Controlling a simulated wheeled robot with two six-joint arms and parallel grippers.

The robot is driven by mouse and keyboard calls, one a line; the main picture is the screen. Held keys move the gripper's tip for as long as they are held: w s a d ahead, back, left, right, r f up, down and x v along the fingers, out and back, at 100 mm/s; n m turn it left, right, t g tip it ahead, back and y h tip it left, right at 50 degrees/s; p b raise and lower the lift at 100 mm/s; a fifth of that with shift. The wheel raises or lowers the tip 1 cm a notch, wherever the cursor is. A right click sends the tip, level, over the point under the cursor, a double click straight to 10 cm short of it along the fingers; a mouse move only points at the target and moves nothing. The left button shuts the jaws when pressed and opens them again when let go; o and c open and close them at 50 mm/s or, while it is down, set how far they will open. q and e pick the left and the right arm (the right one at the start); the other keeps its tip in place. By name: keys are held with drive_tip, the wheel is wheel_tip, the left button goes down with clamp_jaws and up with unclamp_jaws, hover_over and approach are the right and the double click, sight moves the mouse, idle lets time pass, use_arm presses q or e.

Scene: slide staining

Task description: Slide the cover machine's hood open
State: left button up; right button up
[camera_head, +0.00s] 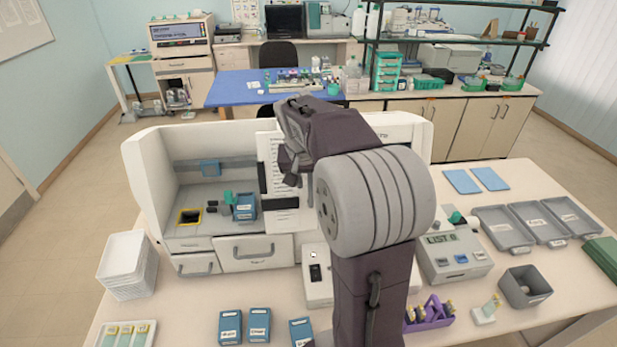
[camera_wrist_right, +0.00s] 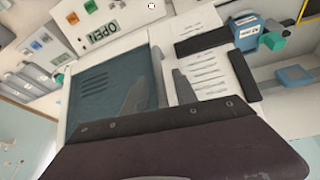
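The white cover machine (camera_head: 148,185) stands at the back of the table, with its left bay exposed. The hood, with a teal window (camera_wrist_right: 85,100), stands to the right of that bay. In the head view my arm hides most of it. A white panel with printed lines and black bars (camera_head: 262,178) is at the bay's right side; the bars also show in the right wrist view (camera_wrist_right: 244,76). My right gripper (camera_head: 292,172) is in front of the hood near this panel. Contact cannot be told. My left gripper is out of view.
The bay holds a blue box (camera_head: 245,207) and a yellow-rimmed well (camera_head: 189,216). In the wrist view a display (camera_wrist_right: 100,35) reads OPEN. White trays (camera_head: 127,265) stand at left, blue boxes (camera_head: 259,324) in front, and a purple rack (camera_head: 430,315) at right.

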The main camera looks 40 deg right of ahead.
drive_tip(key=v, duration=0.6)
drive_tip(key=shift+b, duration=0.3)
drive_tip(key=shift+s, duration=0.1)
drive_tip(key=shift+a+r, duration=0.1)
drive_tip(key=s+a+f+n+y+b, duration=0.1)
drive_tip(key=a+f, duration=0.4)
drive_tip(key=f, duration=0.6)
drive_tip(key=s+a+f+n+g+y+b, duration=0.1)
drive_tip(key=s+a+f+n+b, duration=0.3)
drive_tip(key=f, duration=0.7)
drive_tip(key=s+a+f+n+y+b, duration=0.1)
drive_tip(key=s+a+f+n+b, duration=0.2)
drive_tip(key=a+f, duration=0.5)
drive_tip(key=shift+s+a+f+g+y+b, duration=0.35)
drive_tip(key=shift+s+f+b, duration=0.7)
drive_tip(key=shift+f, duration=0.85)
